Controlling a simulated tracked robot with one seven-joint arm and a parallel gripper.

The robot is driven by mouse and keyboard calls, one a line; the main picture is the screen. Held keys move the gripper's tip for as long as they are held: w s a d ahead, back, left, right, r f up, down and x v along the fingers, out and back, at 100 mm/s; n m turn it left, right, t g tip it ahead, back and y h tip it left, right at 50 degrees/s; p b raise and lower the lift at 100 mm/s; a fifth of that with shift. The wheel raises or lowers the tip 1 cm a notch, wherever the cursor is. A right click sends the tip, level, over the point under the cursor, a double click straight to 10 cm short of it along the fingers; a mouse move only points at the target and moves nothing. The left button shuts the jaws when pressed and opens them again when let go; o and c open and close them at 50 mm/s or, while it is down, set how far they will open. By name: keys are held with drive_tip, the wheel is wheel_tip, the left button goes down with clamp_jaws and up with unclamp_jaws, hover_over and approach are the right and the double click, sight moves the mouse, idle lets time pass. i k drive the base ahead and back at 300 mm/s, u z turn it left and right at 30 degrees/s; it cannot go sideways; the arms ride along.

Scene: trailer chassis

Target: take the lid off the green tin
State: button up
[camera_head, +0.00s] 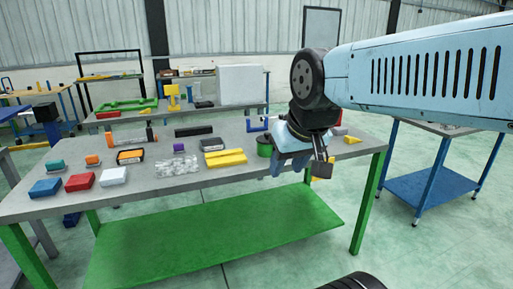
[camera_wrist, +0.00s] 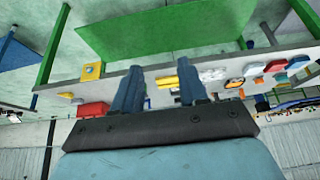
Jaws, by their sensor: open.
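The green tin (camera_head: 264,146) stands on the grey workbench, right of the yellow blocks. It is small in the head view, and I cannot make out its lid clearly. My gripper (camera_head: 290,168) is beside the tin, to its right in the picture, and partly overlaps it from this angle. In the wrist view my gripper (camera_wrist: 158,78) has its two blue fingers spread apart with nothing held between them. I cannot identify the tin in the wrist view; it may be hidden by the fingers or the gripper body.
The workbench (camera_head: 215,187) holds yellow blocks (camera_head: 225,158), a clear lumpy pack (camera_head: 177,166), a white box (camera_head: 113,176), red (camera_head: 80,182) and blue (camera_head: 45,188) boxes. A blue-framed bracket (camera_head: 257,124) stands behind the tin. A blue cart (camera_head: 440,190) stands right. The bench's front strip is mostly clear.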

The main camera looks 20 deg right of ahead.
sight(262, 139)
drive_tip(key=i, duration=1.15)
drive_tip(key=z, duration=0.05)
